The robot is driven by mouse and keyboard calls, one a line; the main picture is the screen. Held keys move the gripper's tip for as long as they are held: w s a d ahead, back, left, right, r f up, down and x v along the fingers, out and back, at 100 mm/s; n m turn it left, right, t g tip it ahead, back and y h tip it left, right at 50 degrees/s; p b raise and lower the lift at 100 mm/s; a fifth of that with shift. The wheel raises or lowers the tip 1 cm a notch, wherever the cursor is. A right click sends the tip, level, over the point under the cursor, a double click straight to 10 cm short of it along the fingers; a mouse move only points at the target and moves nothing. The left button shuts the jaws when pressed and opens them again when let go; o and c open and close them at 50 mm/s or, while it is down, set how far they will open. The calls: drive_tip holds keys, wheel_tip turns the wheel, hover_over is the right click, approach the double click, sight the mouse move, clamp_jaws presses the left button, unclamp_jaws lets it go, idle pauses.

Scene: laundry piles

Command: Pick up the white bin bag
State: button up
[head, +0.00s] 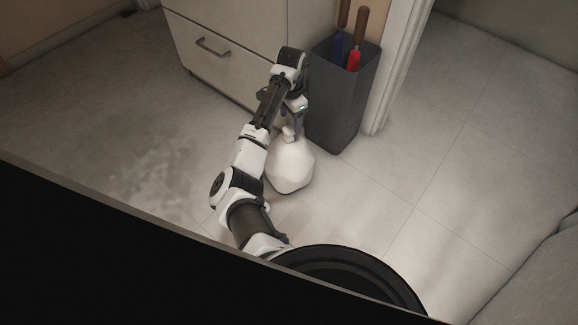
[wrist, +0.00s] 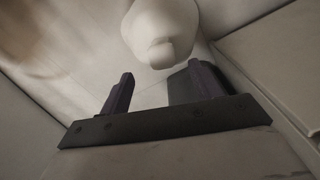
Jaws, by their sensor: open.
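The white bin bag (head: 291,168) stands on the floor in the middle of the head view, beside the dark bin. Its narrow tied top points up toward my gripper. My gripper (head: 292,122) is just above the bag's top, at the end of my arm. In the wrist view the bag (wrist: 160,30) is at the top centre, with its knotted neck toward my gripper (wrist: 158,88). The two dark fingers are apart and the neck lies beyond or near their tips. I cannot tell whether they touch it. My arm hides part of the bag's left side in the head view.
A dark grey bin (head: 343,105) holding a red-bladed tool (head: 355,55) and a blue one (head: 339,50) stands close behind the bag, right of the gripper. A pale drawer cabinet (head: 220,55) is behind. The floor (head: 430,165) to the right is clear.

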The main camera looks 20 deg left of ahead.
drive_tip(key=f+b, duration=0.1)
drive_tip(key=f, duration=0.1)
drive_tip(key=f+b, duration=0.1)
drive_tip(key=f, duration=0.2)
drive_tip(key=f+b, duration=0.1)
drive_tip(key=f, duration=0.1)
drive_tip(key=shift+a+f, duration=0.25)
drive_tip(key=shift+f, duration=0.1)
clamp_jaws()
drive_tip(key=shift+r, duration=0.1)
